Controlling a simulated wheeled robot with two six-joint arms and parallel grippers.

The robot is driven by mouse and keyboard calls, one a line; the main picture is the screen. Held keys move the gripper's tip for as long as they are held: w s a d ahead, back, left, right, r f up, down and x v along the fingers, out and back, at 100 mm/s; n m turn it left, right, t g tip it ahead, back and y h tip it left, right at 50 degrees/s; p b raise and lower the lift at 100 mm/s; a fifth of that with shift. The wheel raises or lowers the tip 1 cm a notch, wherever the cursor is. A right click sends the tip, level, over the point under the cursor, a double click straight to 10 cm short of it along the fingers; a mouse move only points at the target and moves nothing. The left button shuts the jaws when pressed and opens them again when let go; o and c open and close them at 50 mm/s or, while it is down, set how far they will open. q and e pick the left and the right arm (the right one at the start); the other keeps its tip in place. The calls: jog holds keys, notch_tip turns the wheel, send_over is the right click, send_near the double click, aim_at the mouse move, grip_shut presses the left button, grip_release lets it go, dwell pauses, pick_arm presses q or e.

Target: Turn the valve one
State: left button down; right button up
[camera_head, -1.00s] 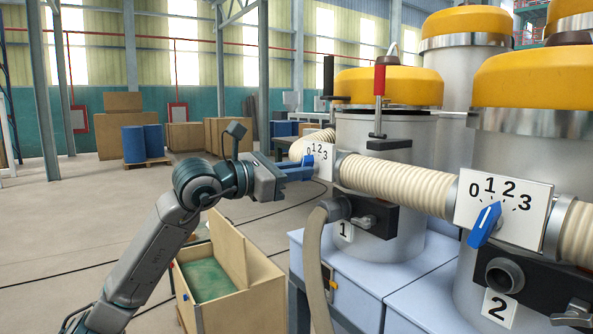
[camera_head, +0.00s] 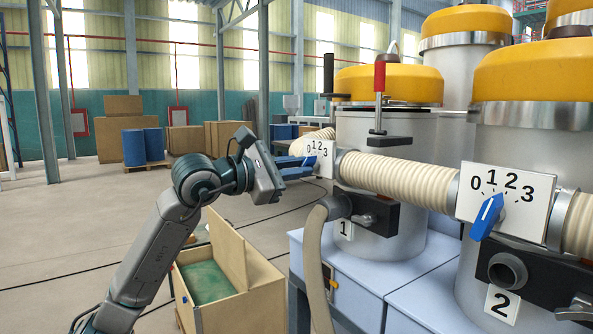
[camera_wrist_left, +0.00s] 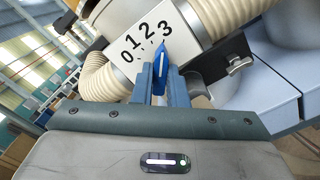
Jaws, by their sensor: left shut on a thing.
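The first valve's white dial plate (camera_head: 323,165), marked 0 to 3, sits on the ribbed hose by the tank labelled 1. My left gripper (camera_head: 306,168) reaches it from the left with its body tilted. In the left wrist view, the blue fingers (camera_wrist_left: 160,85) are shut on the blue valve handle (camera_wrist_left: 160,60). The dial plate (camera_wrist_left: 135,65) appears tilted there, and the handle's far end lies just below the 2 and 3. My right gripper is out of view.
A second dial plate (camera_head: 540,195) with a blue handle (camera_head: 487,216) is at the right, above label 2. A drain hose (camera_head: 316,255) hangs below valve one. An open wooden crate (camera_head: 243,295) stands on the floor under my left arm.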

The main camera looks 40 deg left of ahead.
pick_arm(q)
jog(key=shift+m, duration=0.4)
jog(key=c, duration=1.4)
grip_release()
jog(key=shift+c, duration=0.2)
jog(key=b+v, duration=0.9)
jog(key=v, duration=0.1)
jog(key=shift+s+a, duration=0.15)
jog(key=shift+s, duration=0.2)
jog(key=shift+f, duration=0.1)
